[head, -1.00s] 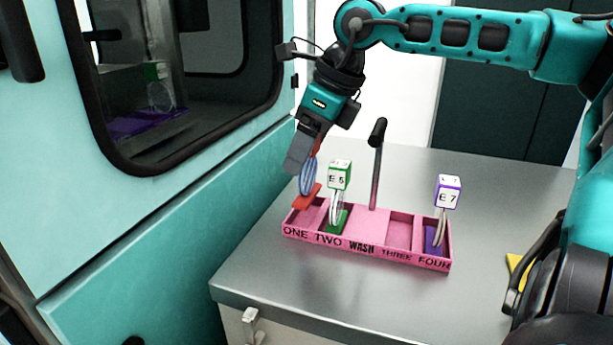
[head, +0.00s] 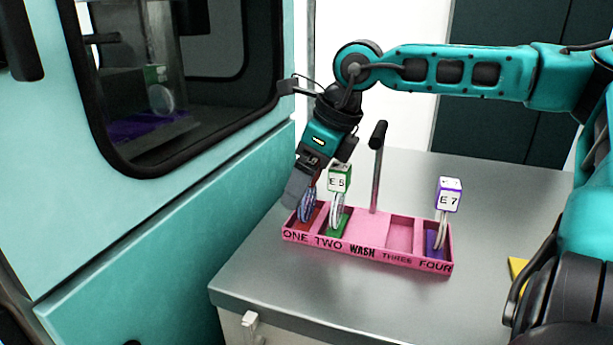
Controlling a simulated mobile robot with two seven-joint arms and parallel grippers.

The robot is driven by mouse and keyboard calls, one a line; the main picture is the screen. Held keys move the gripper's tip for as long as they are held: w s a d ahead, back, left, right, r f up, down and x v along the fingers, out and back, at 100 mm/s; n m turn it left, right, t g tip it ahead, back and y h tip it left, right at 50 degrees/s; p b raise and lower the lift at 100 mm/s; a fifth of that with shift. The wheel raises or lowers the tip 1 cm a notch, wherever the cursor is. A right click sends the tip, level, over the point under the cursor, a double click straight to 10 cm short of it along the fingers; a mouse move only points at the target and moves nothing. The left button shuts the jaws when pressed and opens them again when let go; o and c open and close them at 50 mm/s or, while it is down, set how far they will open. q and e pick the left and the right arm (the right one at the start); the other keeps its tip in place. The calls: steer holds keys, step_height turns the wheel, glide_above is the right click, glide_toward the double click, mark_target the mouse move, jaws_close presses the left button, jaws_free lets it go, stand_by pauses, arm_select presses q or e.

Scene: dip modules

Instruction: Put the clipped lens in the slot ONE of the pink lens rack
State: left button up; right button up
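The pink lens rack (head: 370,253) lies on the steel table, its slots lettered ONE, TWO, WASH, THREE and FOUR. The clipped lens (head: 308,207), a blue-rimmed round lens with a red base, stands down inside slot ONE at the rack's left end. My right gripper (head: 299,190), on the arm coming in from the right, is shut on the top of this clipped lens. Its fingers hide the top of the clip. Whether the red base touches the slot floor I cannot tell. My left gripper is not in view.
A green clipped lens marked E5 (head: 339,181) stands in slot TWO, close beside my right gripper. A purple one marked E7 (head: 447,197) stands in slot FOUR. WASH and THREE look empty. A black-topped post (head: 376,165) rises behind the rack. A teal cabinet (head: 170,230) stands left.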

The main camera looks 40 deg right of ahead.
steer(key=shift+s+d+r, duration=0.1)
steer(key=shift+s+r, duration=0.05)
steer(key=shift+r, duration=0.45)
steer(key=p+v, duration=0.1)
steer(key=v, duration=1)
steer(key=shift+s, duration=0.1)
steer(key=shift+f, duration=0.1)
